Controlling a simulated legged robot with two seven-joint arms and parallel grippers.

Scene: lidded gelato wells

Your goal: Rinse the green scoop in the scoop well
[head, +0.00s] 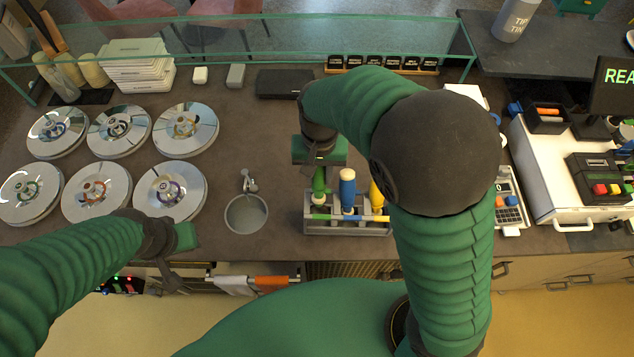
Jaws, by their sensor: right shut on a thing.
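The green scoop (318,189) stands upright in its slot of the grey scoop rack (345,229), at the rack's left end. My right gripper (319,168) is above that slot and shut on the top of the green scoop's handle; my gripper hides part of it. A blue scoop (347,191) and a yellow scoop (377,195) stand to its right in the same rack. The scoop well (246,214) is a round basin with a small tap (248,182) behind it, left of the rack. My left gripper (188,236) is near the counter's front edge, left of the well, apart from the scoops; its jaws are unclear.
Several round shiny well lids (172,190) cover the counter's left. A glass guard (250,40) runs along the back. A dark box (285,83) lies behind the rack. A till (600,180) and a scale (509,210) are right. Counter around the well is clear.

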